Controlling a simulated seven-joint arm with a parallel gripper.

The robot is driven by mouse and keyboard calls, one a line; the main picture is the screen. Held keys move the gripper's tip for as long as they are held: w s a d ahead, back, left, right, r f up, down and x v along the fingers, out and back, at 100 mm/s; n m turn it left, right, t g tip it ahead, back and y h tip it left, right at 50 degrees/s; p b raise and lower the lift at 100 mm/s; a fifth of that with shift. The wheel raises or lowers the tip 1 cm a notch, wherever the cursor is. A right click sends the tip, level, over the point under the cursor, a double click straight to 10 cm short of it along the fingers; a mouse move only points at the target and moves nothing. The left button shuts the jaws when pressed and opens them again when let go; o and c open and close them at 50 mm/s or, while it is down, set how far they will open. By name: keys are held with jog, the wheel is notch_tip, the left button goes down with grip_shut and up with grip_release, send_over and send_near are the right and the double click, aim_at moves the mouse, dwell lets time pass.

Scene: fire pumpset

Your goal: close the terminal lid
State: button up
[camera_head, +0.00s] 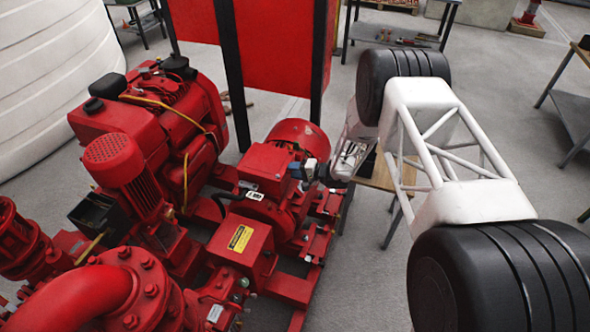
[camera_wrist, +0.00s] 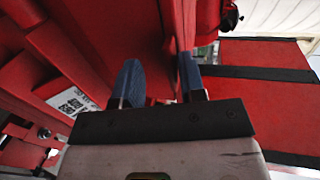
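The red terminal box (camera_head: 264,166) sits on the red motor in the middle of the head view. A white label with black print (camera_wrist: 68,97) shows left of my fingers in the wrist view. A thin red plate (camera_wrist: 172,65), which looks like the terminal lid, stands edge-on between my fingertips, close to the right one. My gripper (camera_head: 304,171) is at the right side of the box. In the wrist view its blue fingers (camera_wrist: 160,83) are apart, with a clear gap left of the plate. I cannot tell whether the right finger touches the plate. The lid's hinge is hidden.
The pumpset's red engine (camera_head: 160,120) and pipes (camera_head: 85,295) crowd the left. A red panel on black posts (camera_head: 273,50) stands behind the motor. A small wooden table (camera_head: 382,178) stands under my arm. Open grey floor lies to the right.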

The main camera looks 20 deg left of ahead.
jog(key=shift+r, duration=0.1)
dwell(0.3)
jog(key=shift+w+d+r, duration=0.1)
jog(key=v, duration=0.7)
jog(key=shift+d, duration=0.3)
jog(key=shift+r, duration=0.1)
dwell(0.4)
